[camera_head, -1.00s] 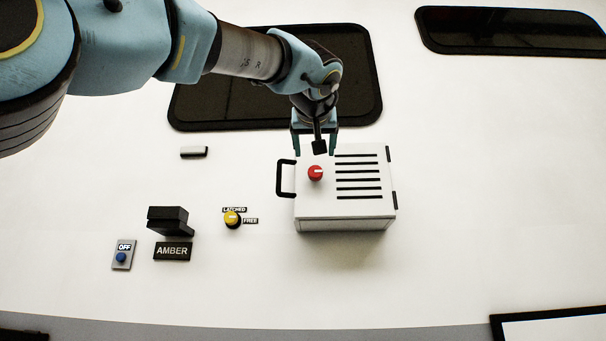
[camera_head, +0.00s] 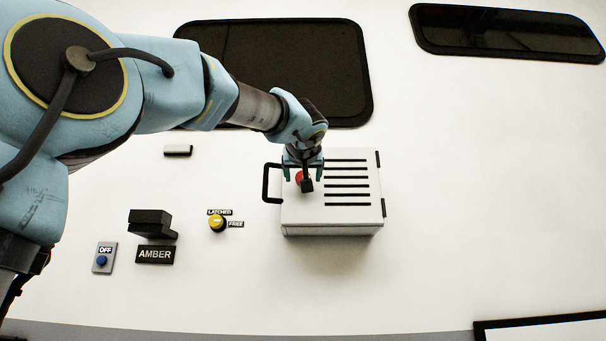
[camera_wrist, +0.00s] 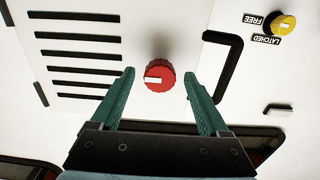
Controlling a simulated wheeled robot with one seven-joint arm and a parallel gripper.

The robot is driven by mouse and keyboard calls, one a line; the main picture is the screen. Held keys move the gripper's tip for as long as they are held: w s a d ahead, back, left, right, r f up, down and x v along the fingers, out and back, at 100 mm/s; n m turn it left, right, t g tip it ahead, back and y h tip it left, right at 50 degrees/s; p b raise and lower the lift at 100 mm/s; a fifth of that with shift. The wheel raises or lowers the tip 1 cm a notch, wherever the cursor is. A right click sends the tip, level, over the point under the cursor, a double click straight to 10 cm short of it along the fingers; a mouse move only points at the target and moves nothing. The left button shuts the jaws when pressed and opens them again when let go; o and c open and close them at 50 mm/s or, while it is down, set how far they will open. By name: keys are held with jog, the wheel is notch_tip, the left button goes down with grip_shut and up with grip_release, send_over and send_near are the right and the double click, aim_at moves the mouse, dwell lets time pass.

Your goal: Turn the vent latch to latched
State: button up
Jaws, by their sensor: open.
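A red knob (camera_head: 299,177) with a white mark is on the front of a white slotted vent box (camera_head: 332,215). In the wrist view the red knob (camera_wrist: 159,76) lies between the tips of my open gripper (camera_wrist: 160,73), with gaps on both sides; its mark points left, toward the slots. In the head view my gripper (camera_head: 303,176) is in front of the box and partly hides the red knob. A yellow knob (camera_head: 216,223) with LATCHED and FREE labels is on the wall left of the box; it also shows in the wrist view (camera_wrist: 284,25). Its exact setting is hard to read.
A black handle (camera_head: 266,183) sticks out from the box's left side. A black block (camera_head: 150,222), an AMBER plate (camera_head: 155,255) and an OFF switch (camera_head: 103,258) are on the wall at lower left. Dark windows (camera_head: 290,60) are above. The wall right of the box is clear.

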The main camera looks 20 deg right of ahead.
grip_shut()
dwell(0.5)
jog(key=shift+f+n+b, duration=0.15)
jog(key=shift+n+b, duration=0.15)
jog(key=shift+b, duration=0.25)
jog(key=n+b, duration=0.9)
jog(key=n, duration=0.8)
jog(key=shift+b, duration=0.35)
jog(key=shift+n, duration=0.3)
